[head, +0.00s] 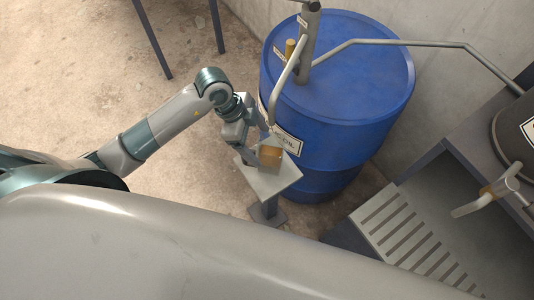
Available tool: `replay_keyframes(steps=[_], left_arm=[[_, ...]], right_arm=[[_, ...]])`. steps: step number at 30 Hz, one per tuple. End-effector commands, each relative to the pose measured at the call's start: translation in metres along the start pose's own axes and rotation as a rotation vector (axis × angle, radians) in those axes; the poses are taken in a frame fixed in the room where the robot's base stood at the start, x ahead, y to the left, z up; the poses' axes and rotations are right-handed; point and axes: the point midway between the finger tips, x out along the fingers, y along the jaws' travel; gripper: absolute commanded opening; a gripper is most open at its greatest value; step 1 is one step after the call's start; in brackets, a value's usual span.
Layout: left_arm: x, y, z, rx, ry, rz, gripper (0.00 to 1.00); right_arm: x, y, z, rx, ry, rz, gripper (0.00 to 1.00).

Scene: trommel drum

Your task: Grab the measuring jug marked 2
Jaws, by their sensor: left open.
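A small jug (270,157) with an amber-brown side stands on a small grey pedestal (272,181) in front of the blue drum. No number can be read on it from here. My left gripper (257,147) is open, its fingers close beside the jug's left and upper side. I cannot tell whether the fingers touch it or reach around it. The gripper hides part of the jug and the left of the pedestal top. My right gripper is not in view.
The blue drum (340,80) carries a hand pump (308,45) with a long crank; its spout (275,108) hangs down close to my gripper. At right are a slatted grey tray (400,235) and a dark container with a tap (500,187). Floor at left is mostly clear.

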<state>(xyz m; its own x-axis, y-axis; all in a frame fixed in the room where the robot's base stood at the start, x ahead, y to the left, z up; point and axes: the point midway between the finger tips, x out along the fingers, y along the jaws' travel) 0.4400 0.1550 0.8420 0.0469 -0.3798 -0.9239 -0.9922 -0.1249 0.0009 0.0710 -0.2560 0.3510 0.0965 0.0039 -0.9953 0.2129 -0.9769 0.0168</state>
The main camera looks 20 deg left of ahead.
Motion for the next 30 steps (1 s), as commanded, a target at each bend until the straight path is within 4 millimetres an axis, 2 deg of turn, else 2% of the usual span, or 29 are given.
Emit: replay_keyframes(steps=[3, 7, 23, 30], left_arm=[[0.017, 0.001, -0.001, -0.001, -0.001, 0.002, 0.80], [0.031, 0.000, -0.001, 0.001, -0.001, 0.001, 0.80], [0.039, 0.001, -0.001, 0.000, 0.000, 0.001, 0.80], [0.064, 0.003, -0.002, -0.001, -0.001, 0.004, 0.80]], right_arm=[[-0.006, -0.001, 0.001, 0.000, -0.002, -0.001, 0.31], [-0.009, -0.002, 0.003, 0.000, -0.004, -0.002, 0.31], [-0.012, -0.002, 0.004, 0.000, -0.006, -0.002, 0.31], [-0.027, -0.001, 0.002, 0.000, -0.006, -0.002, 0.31]])
